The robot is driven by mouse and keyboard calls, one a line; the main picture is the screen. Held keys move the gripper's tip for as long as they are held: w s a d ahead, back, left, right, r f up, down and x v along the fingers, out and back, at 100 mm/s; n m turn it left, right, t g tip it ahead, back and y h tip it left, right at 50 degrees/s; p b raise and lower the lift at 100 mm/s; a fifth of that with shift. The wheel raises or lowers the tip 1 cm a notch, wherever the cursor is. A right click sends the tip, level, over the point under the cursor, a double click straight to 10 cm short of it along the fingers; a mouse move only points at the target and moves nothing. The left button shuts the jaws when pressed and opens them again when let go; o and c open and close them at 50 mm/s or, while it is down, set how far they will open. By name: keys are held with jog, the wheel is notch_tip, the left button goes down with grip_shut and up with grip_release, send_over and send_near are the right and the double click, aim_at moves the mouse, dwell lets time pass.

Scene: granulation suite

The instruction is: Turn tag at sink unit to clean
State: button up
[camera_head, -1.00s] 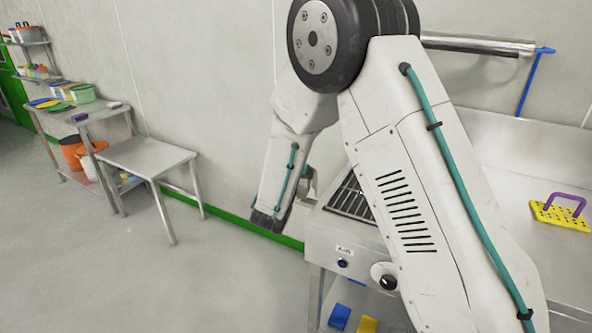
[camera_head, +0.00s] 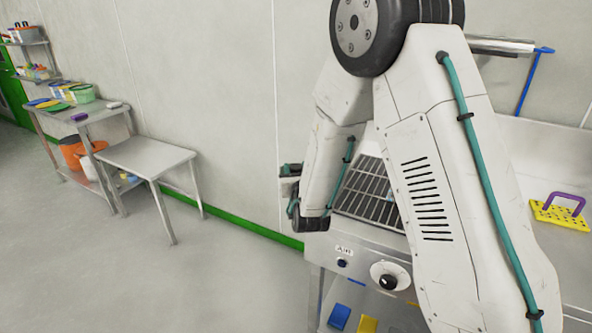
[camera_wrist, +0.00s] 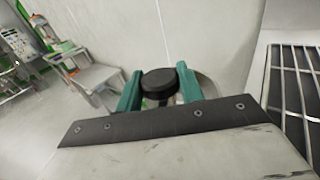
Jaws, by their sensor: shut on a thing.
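My gripper (camera_wrist: 159,72) shows two teal fingers in the wrist view, shut on a black round knob (camera_wrist: 159,84) between them. In the head view my gripper (camera_head: 288,187) is partly hidden by my arm, left of the steel sink unit (camera_head: 325,262). The held knob cannot be made out there. The unit's front bears a small white label (camera_head: 343,250) with unreadable lettering, a dark blue button and a white round dial with a black knob (camera_head: 388,280). I cannot tell which of these is the tag, and no clean marking is readable.
A slatted grate (camera_head: 364,190) tops the unit's left part and shows at right in the wrist view (camera_wrist: 290,85). A yellow pad with a purple handle (camera_head: 557,212) lies at right. A bare steel table (camera_head: 147,154) stands left. The wall is close behind; the left floor is clear.

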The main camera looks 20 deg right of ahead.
jog(key=shift+r, duration=0.1)
jog(key=o, duration=1)
jog(key=shift+c, duration=0.2)
jog(key=s+a, duration=0.1)
jog(key=s, duration=0.6)
jog(key=shift+s+a, duration=0.15)
jog(key=shift+s, duration=0.15)
